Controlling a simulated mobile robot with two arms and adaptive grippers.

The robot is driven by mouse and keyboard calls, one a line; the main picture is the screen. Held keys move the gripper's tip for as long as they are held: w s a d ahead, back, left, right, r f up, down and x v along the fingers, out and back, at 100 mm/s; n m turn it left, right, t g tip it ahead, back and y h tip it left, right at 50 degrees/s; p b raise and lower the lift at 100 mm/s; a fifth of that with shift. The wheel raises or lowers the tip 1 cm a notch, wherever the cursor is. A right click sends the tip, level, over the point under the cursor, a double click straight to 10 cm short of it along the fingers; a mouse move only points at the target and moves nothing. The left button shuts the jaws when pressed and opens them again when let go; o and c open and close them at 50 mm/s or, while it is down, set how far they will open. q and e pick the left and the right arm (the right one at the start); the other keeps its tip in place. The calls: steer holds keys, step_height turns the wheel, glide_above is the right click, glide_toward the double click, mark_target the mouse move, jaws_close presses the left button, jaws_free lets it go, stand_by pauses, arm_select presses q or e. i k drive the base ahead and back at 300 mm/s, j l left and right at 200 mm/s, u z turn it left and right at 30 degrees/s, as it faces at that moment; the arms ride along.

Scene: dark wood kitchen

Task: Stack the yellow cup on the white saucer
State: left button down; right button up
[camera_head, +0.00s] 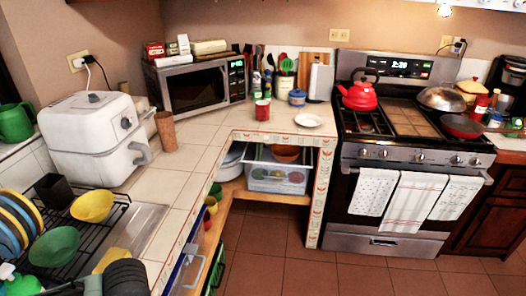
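A white saucer (308,120) lies flat and empty on the tiled counter, left of the stove. A yellow rounded vessel (92,206), which looks like a bowl or wide cup, sits on the dish rack at left. A small yellow item (211,202), possibly a cup, is partly hidden on the shelf under the counter, close to a red one. I cannot tell for certain which is the yellow cup. Neither of my grippers can be made out in the head view.
A red can or mug (262,110) and a blue jar (297,97) stand near the saucer. A brown tumbler (166,131) stands by the white air fryer (85,130). The stove (400,165) holds a red kettle (360,96). The tiled counter before the microwave (200,85) is mostly clear.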

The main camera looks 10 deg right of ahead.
mark_target(311, 124)
steer(key=i+l, duration=0.2)
steer(key=l, duration=0.25)
steer(key=i+l, duration=0.2)
steer(key=l, duration=0.25)
steer(key=i+l, duration=0.25)
steer(key=l, duration=0.2)
steer(key=i+l, duration=0.2)
steer(key=l, duration=0.25)
steer(key=i+l, duration=0.2)
steer(key=l, duration=0.25)
steer(key=i+l, duration=0.2)
steer(key=l, duration=0.25)
steer(key=i+l, duration=0.25)
steer(key=l, duration=0.2)
steer(key=i+l, duration=0.2)
steer(key=l, duration=0.25)
